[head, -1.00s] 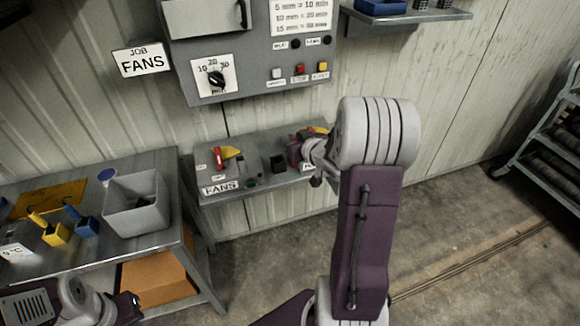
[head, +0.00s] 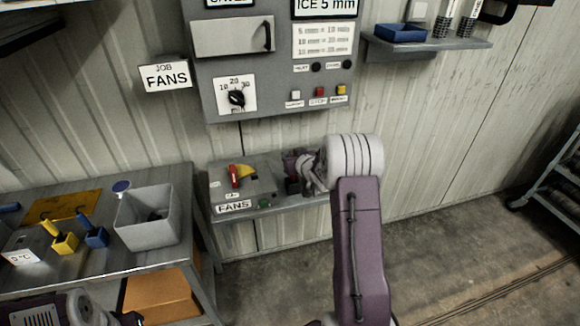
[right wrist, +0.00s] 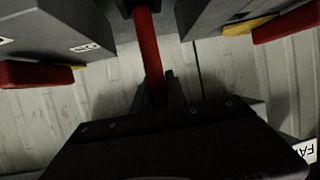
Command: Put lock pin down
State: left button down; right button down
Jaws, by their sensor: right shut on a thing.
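My right gripper (head: 302,172) is at the right part of the low grey bench in the head view, beside the fans control box. In the right wrist view a red rod, apparently the lock pin (right wrist: 149,45), runs between the fingers, and the gripper (right wrist: 157,92) is shut on it. Its far end is out of that view, and whether it touches anything is unclear. My right wrist hides part of the bench in the head view. My left gripper (head: 130,318) only shows its dark tip at the bottom left, so its jaws are unclear.
The fans box (head: 242,190) has a red lever (head: 234,176) and yellow plate. A grey bin (head: 148,222) stands on the left table beside blue and yellow blocks. A control panel (head: 275,85) hangs above the bench.

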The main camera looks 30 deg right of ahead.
notch_tip(320, 180, down, 4)
jog(key=shift+f+b, duration=0.1)
jog(key=shift+b, duration=0.25)
jog(key=shift+f, duration=0.1)
jog(key=c, duration=1.3)
grip_release()
jog(key=shift+c, duration=0.2)
